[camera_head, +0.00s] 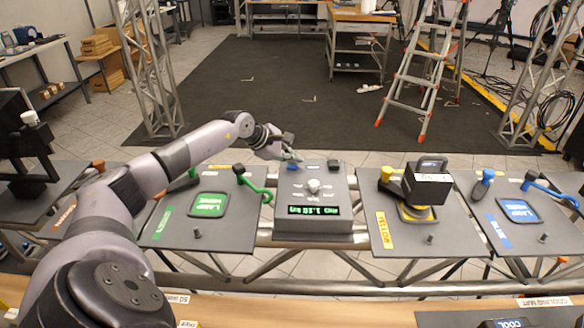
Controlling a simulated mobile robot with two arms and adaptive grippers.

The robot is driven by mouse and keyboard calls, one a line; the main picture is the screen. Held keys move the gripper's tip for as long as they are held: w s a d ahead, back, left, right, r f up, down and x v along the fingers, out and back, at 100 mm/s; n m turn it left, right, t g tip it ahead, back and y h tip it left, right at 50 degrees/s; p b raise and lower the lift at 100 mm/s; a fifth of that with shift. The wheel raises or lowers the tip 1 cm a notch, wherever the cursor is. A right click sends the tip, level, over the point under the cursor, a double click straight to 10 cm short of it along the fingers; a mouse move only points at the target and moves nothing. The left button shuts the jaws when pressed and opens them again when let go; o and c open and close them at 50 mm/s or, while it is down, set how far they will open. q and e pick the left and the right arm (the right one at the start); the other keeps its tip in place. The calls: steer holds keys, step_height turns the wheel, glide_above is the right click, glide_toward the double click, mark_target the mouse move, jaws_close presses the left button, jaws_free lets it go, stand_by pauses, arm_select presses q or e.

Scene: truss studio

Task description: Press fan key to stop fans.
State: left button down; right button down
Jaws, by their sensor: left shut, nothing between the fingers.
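A dark control box (342,225) stands in the middle of the truss. It has a lit green display (313,210), a pale round knob (313,186) and several small marks around the knob. Which of these is the fan key I cannot read. My left gripper (293,155) is shut and empty, over the back left of the box. Whether it touches the key I cannot tell. My right gripper is not in view.
A green-labelled panel (168,238) with a hooked green handle (252,184) lies left of the box. A yellow-labelled panel (400,246) carrying a black boxy device (425,188) lies right, with a blue-labelled panel (500,245) beyond. A stepladder (425,80) stands behind on the dark mat.

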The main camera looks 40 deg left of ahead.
mark_target(293, 166)
arm_select(q)
steer(key=shift+f, duration=0.1)
stand_by(0.3)
steer(key=shift+r, duration=0.45)
steer(key=shift+r+p, duration=1.7)
steer(key=shift+r, duration=1.25)
steer(key=shift+f, duration=0.15)
